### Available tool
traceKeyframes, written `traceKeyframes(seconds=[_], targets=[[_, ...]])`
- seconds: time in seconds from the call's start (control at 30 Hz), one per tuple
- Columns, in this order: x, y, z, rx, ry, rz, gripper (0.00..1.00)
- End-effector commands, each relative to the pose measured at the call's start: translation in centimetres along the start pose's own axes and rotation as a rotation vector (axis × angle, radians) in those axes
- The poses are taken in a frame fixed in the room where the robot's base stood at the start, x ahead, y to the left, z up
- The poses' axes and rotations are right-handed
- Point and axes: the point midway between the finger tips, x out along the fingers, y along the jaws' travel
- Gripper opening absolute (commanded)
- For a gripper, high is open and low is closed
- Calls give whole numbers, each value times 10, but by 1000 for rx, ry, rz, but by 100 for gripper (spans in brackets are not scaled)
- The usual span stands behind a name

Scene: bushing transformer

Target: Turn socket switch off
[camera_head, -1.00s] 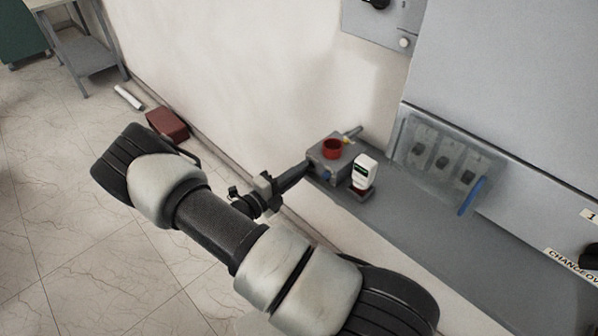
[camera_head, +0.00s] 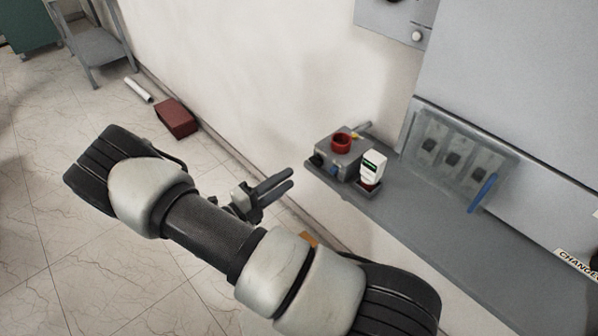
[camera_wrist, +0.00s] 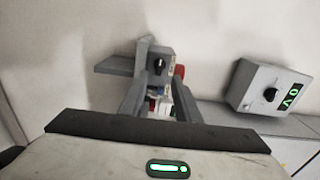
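The socket switch is a grey box (camera_head: 340,158) with a red round socket (camera_head: 341,142) on top, at the left end of the grey ledge. Its black rotary knob (camera_head: 317,160) is on the side facing my gripper. In the wrist view, the grey box (camera_wrist: 159,51) and knob (camera_wrist: 158,66) appear between and beyond my fingers. The knob has a pale mark, but its exact setting is too small to tell. My gripper (camera_head: 291,177) is open and empty, left of the box and clear of it. It also shows in the wrist view (camera_wrist: 155,85).
A white device with a green display (camera_head: 373,165) stands right of the box on the ledge (camera_head: 425,205). A clear-covered panel of switches (camera_head: 455,155) with a blue handle is farther right. A red-brown block (camera_head: 177,118) lies on the floor by the wall.

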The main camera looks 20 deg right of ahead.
Motion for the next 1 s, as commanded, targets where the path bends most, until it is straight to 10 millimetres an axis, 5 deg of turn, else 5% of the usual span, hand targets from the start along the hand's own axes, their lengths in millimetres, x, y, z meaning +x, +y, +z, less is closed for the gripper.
traceKeyframes(seconds=[0.2, 0.4, 1.0], targets=[[-51, 1, 1, 1, -3, 2, 30], [-78, 0, 1, 2, -1, 1, 30], [-86, 0, 0, 0, 0, 1, 30]])
